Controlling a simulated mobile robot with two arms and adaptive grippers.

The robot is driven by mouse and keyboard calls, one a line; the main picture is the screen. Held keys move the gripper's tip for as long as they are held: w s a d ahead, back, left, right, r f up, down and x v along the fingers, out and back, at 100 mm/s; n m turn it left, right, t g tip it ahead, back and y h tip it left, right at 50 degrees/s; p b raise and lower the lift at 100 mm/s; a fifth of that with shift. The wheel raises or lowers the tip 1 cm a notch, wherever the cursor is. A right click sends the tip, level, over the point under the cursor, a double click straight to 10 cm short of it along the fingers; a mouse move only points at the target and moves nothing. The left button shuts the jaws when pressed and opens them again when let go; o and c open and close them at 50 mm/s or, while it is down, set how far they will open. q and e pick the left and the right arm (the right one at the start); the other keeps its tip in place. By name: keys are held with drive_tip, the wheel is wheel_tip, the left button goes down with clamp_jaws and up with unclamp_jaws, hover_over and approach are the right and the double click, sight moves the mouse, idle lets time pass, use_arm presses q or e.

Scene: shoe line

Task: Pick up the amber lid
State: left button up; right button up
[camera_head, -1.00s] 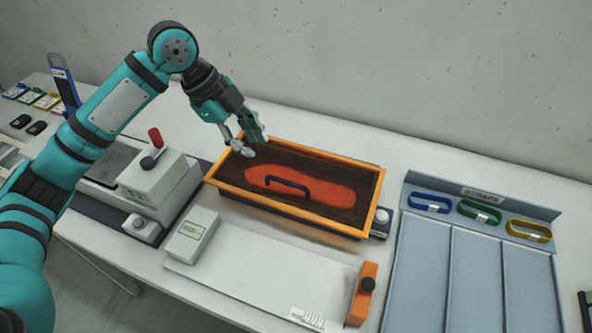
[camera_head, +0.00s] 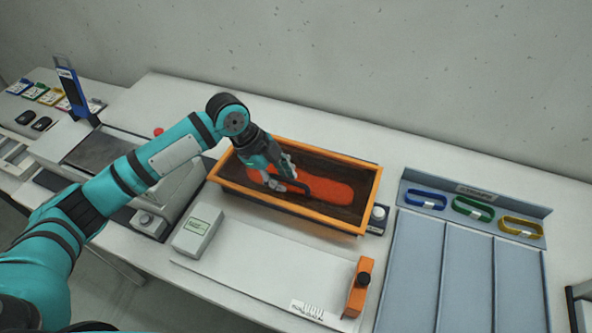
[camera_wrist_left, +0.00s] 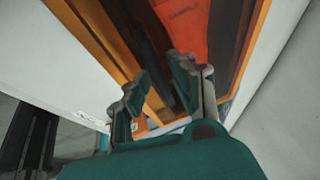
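The amber lid (camera_head: 345,206) looks like a brown, see-through panel inside an orange-rimmed box (camera_head: 300,217) on the table; a dark, arched handle (camera_head: 322,187) stands over it. A red-orange sole shape (camera_head: 338,190) shows through or within it. My left gripper (camera_head: 282,184) is over the left part of the box, at the left end of the handle and partly hiding it. In the left wrist view, its two fingers (camera_wrist_left: 160,95) are apart, with a dark bar, likely the handle (camera_wrist_left: 152,42), ahead of them. I cannot tell whether they touch it. My right gripper is not in view.
A grey tray (camera_head: 470,265) with blue, green and yellow bands is at right. A white box (camera_head: 198,230) and an orange block with a black knob (camera_head: 358,290) stand in front. A white machine is under my left arm. The wall is behind.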

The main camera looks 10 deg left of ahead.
use_arm(q)
clamp_jaws()
idle(0.5)
